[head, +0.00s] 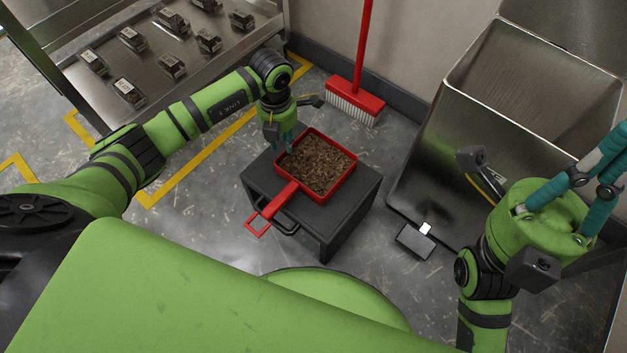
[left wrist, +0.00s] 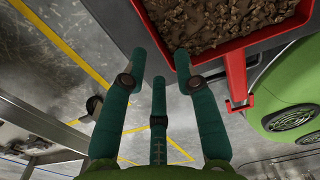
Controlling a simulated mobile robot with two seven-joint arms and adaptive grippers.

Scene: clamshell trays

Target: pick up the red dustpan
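The red dustpan (head: 292,187) lies on top of a dark grey box, its pan full of brown crumbly debris. Its handle points to the lower left and ends in a red loop beyond the box edge. My left gripper (head: 285,143) is at the pan's upper-left corner, fingers down. In the left wrist view its fingers (left wrist: 159,62) are spread with nothing between them. The dustpan (left wrist: 236,78) is to their right there, its rim close to the right fingertip; contact is unclear. My right gripper (head: 615,145) is far right, its fingertips at the picture edge.
The dark grey box (head: 345,205) stands on the floor. A red broom (head: 355,98) leans by the wall behind. A large steel bin (head: 480,125) stands to the right. A steel table (head: 105,60) with several clamshell trays is at the upper left. Floor left of the box is clear.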

